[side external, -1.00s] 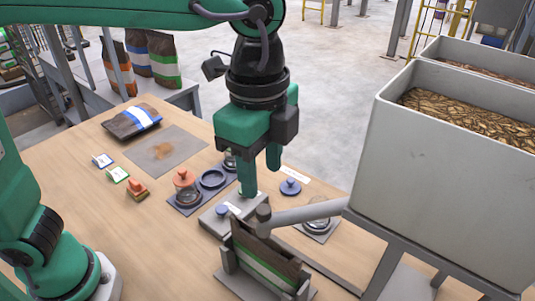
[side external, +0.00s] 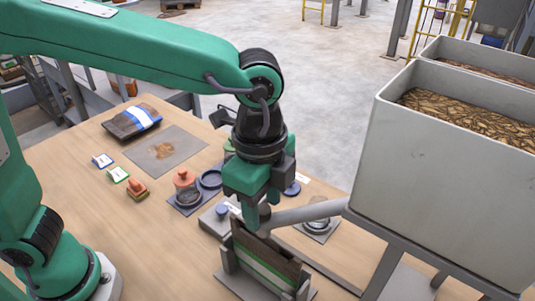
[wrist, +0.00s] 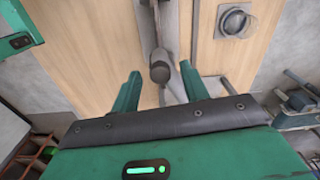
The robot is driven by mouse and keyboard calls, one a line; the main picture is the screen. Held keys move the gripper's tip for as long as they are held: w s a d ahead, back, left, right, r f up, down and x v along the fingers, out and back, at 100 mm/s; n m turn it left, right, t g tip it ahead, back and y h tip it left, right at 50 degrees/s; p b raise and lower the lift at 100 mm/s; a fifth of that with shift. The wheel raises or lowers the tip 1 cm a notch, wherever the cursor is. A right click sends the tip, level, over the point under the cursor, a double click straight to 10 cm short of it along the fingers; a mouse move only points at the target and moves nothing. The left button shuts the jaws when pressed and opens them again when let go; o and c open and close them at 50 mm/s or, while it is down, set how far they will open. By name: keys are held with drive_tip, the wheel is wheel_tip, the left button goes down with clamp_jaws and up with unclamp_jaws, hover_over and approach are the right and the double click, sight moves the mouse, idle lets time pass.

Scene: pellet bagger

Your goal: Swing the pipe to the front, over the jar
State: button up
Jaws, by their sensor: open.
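The grey pipe (side external: 305,212) runs left from the hopper and ends in a rounded spout above an open bag (side external: 262,262) in a holder. In the wrist view, the pipe's end (wrist: 160,72) lies between the two fingers of my open gripper (wrist: 159,76), with a gap on each side. In the side view my gripper (side external: 258,205) points down at this end and partly hides it. A glass jar (side external: 318,226) stands on a grey plate to the right, partly behind the pipe; a round glass jar (wrist: 235,22) also shows in the wrist view.
The grey hopper (side external: 440,150), filled with brown pellets, stands at right.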

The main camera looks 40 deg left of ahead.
drive_tip(key=shift+f, duration=0.1)
clamp_jaws()
idle(0.3)
drive_tip(key=w+m, duration=1.4)
drive_tip(key=w, duration=0.7)
idle(0.4)
